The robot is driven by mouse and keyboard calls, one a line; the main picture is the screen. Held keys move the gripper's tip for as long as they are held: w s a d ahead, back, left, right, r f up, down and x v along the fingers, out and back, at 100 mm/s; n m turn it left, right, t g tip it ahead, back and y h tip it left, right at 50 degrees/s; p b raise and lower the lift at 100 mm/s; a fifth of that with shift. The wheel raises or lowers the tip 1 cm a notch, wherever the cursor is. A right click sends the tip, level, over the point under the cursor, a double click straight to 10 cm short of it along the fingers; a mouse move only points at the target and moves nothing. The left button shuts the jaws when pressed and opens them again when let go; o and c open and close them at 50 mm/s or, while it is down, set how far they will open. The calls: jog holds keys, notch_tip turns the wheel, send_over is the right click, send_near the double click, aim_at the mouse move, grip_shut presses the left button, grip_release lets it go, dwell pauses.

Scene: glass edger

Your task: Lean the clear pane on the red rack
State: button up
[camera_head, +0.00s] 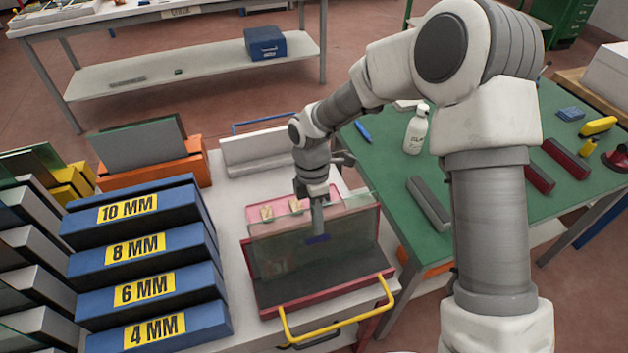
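The red rack (333,300) stands on the white bench in the lower middle, with a dark sloping bed and a pink-red back part. The clear pane (275,256) is upright and slightly tilted at the rack, over its dark bed; I cannot tell whether its lower edge touches the rack. My gripper (318,236) points down at the middle of the pane's upper part, with a grey finger overlapping the glass and a dark blue tip low on it. The far finger is hidden, so I cannot tell whether the fingers grip the pane.
A yellow handle (335,323) crosses the rack's front. Blue slotted racks (145,290) labelled in millimetres stand left, and an orange rack (155,176) with a dark pane is behind them. The green table (460,180) at right holds a white bottle (416,131), bars and small tools.

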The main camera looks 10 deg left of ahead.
jog(key=p+v, duration=0.1)
jog(key=v, duration=1.4)
jog(key=shift+d, duration=0.1)
jog(key=s+d+r+m+t, duration=0.45)
jog(key=d+r+m, duration=0.65)
jog(key=d, duration=0.4)
jog(key=s+d+r+m+t+y, duration=0.1)
jog(key=s+d+r+m+t, duration=0.1)
jog(key=s+d+m, duration=0.8)
jog(key=shift+s+d+r+m+t, duration=0.3)
jog(key=shift+s+m+t, duration=0.35)
jog(key=shift+s+m, duration=0.9)
